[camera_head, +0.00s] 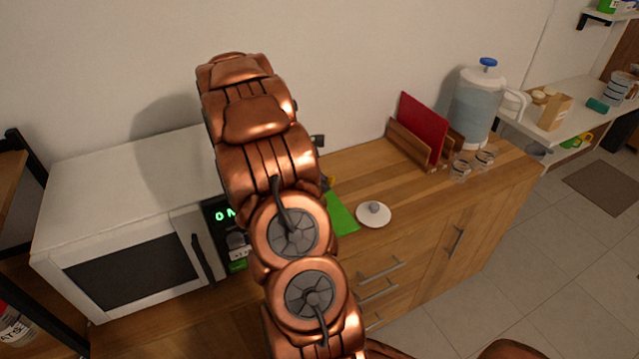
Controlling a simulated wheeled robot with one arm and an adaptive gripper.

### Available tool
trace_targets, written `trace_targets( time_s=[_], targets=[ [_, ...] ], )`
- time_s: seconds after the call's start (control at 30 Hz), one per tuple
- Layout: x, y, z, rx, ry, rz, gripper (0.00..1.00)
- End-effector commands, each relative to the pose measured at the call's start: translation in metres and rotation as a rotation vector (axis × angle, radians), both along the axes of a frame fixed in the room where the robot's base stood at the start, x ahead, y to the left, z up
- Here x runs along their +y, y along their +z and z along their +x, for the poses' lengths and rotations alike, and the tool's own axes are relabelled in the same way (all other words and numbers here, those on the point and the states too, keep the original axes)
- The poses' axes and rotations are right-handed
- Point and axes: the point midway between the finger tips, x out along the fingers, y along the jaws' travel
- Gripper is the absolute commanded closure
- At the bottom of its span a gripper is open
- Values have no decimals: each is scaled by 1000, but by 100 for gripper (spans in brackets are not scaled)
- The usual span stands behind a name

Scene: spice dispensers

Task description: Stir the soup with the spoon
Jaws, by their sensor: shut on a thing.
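My copper-coloured arm rises through the middle of the head view and covers part of the counter. My gripper does not show; the arm may hide it. I see no soup and no spoon. A round white lid (374,216) with a grey knob lies on the wooden counter, right of my arm. A green board (341,214) lies left of the lid, partly hidden by my arm. A small yellow thing shows at the arm's right edge, too little of it to name.
A white microwave (130,180) stands on the left. On the wooden counter (420,195), a red board (424,127) stands in a wooden rack, with a water dispenser (475,108) and small glasses (461,170) to its right. The counter between lid and glasses is clear.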

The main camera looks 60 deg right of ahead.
Motion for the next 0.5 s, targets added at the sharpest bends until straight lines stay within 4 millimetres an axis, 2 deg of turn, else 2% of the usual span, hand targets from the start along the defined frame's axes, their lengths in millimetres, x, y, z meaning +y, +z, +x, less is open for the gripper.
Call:
trace_targets(
  time_s=[0.5],
  targets=[
    [-8, 40, -16, 0, 0, -2, 100]
  ],
)
